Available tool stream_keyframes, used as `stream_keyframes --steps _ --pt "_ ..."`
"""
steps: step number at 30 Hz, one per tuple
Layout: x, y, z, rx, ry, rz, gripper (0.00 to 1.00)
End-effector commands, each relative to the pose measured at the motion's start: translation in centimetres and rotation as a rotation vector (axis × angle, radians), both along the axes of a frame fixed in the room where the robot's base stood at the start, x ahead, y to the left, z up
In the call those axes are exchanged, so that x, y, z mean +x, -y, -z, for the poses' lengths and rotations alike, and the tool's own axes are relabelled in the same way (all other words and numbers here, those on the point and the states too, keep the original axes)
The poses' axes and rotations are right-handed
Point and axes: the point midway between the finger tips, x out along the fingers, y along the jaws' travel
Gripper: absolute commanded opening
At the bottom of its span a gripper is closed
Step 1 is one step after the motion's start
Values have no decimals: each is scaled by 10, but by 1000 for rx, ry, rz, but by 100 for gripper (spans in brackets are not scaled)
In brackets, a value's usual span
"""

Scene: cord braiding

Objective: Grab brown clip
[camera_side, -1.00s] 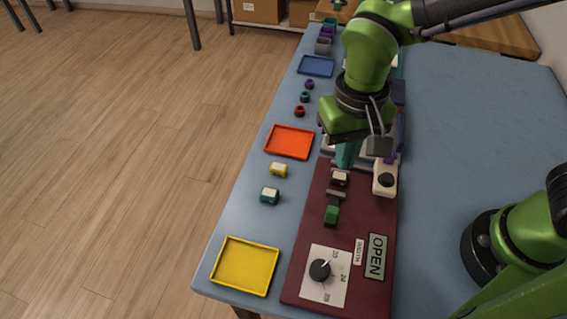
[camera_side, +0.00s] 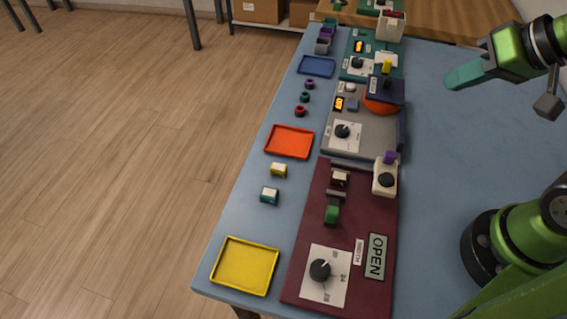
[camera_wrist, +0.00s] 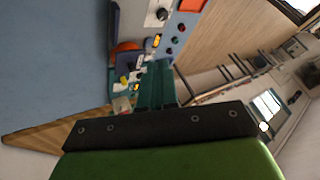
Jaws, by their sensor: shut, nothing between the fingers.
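A small brown clip with a cream top (camera_side: 339,178) sits on the maroon board (camera_side: 318,228), in a dark holder just behind a green block (camera_side: 332,213). My gripper (camera_side: 462,78) is up at the right in the side view, well away from the clip and above the blue table. Its teal fingers are together, with nothing between them. The fingers also show in the wrist view (camera_wrist: 156,85). I cannot make out the brown clip in the wrist view.
Beside the board lie a yellow clip (camera_side: 278,170), a teal clip (camera_side: 269,195) and a yellow tray (camera_side: 246,266). The board carries a dial (camera_side: 320,269), an OPEN sign (camera_side: 376,257) and a cream block (camera_side: 385,178).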

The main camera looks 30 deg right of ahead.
Motion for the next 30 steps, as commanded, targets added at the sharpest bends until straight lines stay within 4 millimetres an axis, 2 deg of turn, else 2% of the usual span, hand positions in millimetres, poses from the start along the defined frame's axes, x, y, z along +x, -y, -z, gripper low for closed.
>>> stream_keyframes --steps 10,23,30 --pt "0 0 0 0 -3 -1 0" --pt "0 0 0 1 -3 -1 64" --pt "0 0 0 1 -4 -1 66"
